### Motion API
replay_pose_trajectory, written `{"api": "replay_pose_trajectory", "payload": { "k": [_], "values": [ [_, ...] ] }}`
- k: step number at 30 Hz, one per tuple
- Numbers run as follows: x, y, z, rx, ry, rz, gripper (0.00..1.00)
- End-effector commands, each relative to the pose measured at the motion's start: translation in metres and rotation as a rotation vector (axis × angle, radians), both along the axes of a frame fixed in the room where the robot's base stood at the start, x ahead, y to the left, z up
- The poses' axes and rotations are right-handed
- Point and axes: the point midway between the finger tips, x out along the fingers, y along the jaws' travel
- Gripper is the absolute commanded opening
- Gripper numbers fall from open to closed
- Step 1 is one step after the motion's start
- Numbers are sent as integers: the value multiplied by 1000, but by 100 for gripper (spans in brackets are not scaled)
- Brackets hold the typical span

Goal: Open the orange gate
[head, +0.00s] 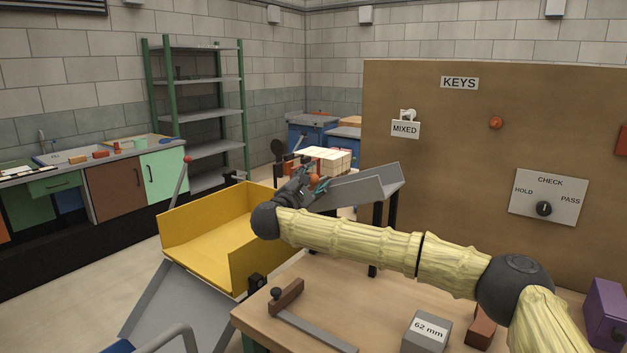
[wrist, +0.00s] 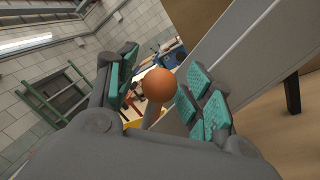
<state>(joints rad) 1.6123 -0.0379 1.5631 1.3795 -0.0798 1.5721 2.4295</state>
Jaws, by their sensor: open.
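An orange ball-shaped knob (head: 314,182) sits at the upper end of the grey chute (head: 362,188), beside the yellow bin. In the wrist view the orange knob (wrist: 158,85) appears between my open fingers, on a pale stem. My gripper (head: 308,184) is open, its teal pads on either side of the knob in the wrist view (wrist: 162,84). I cannot tell whether a pad touches it. The gate panel itself is not clearly visible; my gripper hides that part in the head view.
A yellow bin (head: 203,236) stands left of my gripper, with a red-tipped lever (head: 181,181) behind it. Pale bricks (head: 323,158) lie beyond the chute. A wooden table (head: 310,290) holds a hammer-like tool (head: 306,318) and a grey "62 mm" block (head: 425,333). A brown board (head: 440,150) stands right.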

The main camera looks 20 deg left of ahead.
Motion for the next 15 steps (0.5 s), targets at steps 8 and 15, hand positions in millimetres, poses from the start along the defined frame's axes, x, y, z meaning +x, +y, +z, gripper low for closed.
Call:
{"api": "replay_pose_trajectory", "payload": {
  "k": [8, 15],
  "values": [
    [-23, 4, -3, 0, 0, 1, 52],
    [-55, 9, -7, 0, 0, 1, 52]
  ]
}}
